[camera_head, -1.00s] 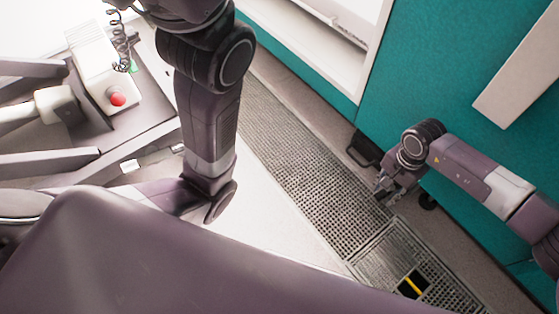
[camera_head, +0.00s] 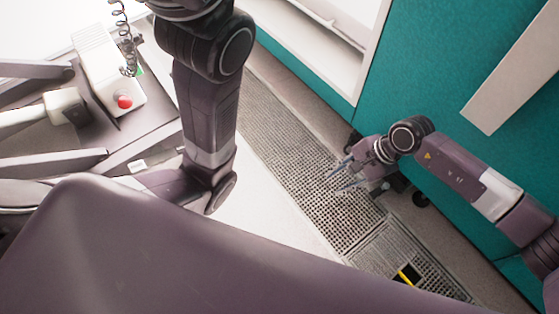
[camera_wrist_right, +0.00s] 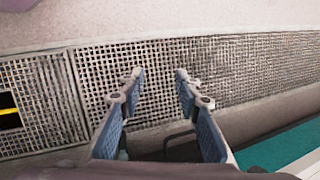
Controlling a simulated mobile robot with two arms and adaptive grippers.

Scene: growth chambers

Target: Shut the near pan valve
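A yellow bar (camera_head: 406,277) shows in a dark square opening in the floor grating, at the bottom right of the head view. It looks like the valve handle, but what it joins is hidden. In the right wrist view the yellow bar (camera_wrist_right: 9,112) is at the left edge. My right gripper (camera_head: 335,180) is open and empty above the grating, up and left of the opening in the head view. Its two blue-padded fingers (camera_wrist_right: 159,73) are apart in the wrist view, with only grating beyond them. My left gripper is not in view.
The floor grating (camera_head: 290,155) runs as a strip beside a teal cabinet (camera_head: 430,85). A dark object (camera_head: 352,140) and a small caster (camera_head: 420,199) sit at the cabinet's foot. A box with a red button (camera_head: 124,102) is at upper left.

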